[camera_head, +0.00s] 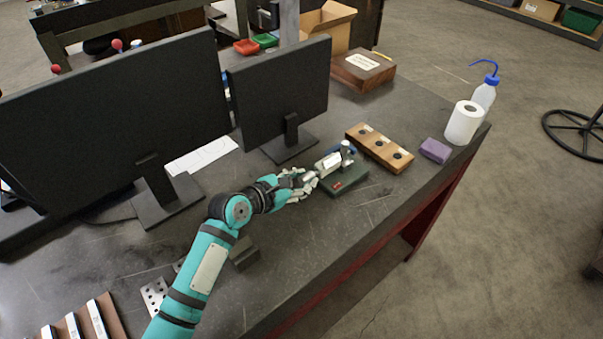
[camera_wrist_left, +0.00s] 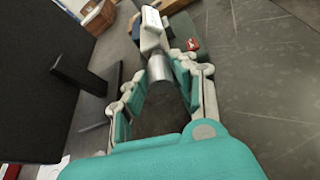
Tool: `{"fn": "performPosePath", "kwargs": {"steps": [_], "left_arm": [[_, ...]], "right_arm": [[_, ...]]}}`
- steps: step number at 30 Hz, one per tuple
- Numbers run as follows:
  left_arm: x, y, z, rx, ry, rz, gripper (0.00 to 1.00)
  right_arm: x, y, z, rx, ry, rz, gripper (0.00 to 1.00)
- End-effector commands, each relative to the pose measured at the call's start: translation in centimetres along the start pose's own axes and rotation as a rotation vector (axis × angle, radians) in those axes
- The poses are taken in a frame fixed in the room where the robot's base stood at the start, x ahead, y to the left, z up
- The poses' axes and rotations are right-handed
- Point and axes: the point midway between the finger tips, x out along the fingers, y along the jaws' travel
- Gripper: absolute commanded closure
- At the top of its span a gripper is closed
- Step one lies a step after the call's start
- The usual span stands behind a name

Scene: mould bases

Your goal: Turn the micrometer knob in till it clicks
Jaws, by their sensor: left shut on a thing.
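The micrometer (camera_head: 329,163) sits in a dark green stand (camera_head: 345,183) on the dark bench, its knob end toward my left gripper. In the left wrist view its silver knob (camera_wrist_left: 160,68) lies between the fingertips, and the pale micrometer body (camera_wrist_left: 151,28) is just beyond. My left gripper (camera_head: 306,181), on the teal arm, is shut on the knob; it also shows in the left wrist view (camera_wrist_left: 173,73). The fingers partly cover the knob in the head view. The micrometer's scale is too small to read. My right gripper is not in either view.
Two black monitors (camera_head: 285,93) stand behind the arm. A wooden block with dark round inserts (camera_head: 379,148), a purple block (camera_head: 435,150), a paper roll (camera_head: 464,122) and a wash bottle (camera_head: 485,93) stand to the right. The bench front beside the stand is mostly clear.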

Motion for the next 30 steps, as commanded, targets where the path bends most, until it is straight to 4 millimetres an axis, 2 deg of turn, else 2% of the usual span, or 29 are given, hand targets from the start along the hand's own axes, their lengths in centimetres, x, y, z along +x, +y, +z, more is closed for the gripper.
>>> {"fn": "performPosePath", "kwargs": {"steps": [1,9,18,30], "left_arm": [[-0.2,0.0,0.4,0.031,0.002,0.013,1.0],[-0.1,-0.2,0.1,0.213,0.001,0.087,1.0],[0.0,-0.3,0.0,0.345,0.0,0.142,1.0],[0.0,-0.3,-0.1,0.382,-0.001,0.157,1.0]], "right_arm": [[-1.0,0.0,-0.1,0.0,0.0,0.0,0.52],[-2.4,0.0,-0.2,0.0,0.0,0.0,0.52],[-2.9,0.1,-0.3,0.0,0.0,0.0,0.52],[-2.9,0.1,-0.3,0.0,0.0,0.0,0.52]]}}
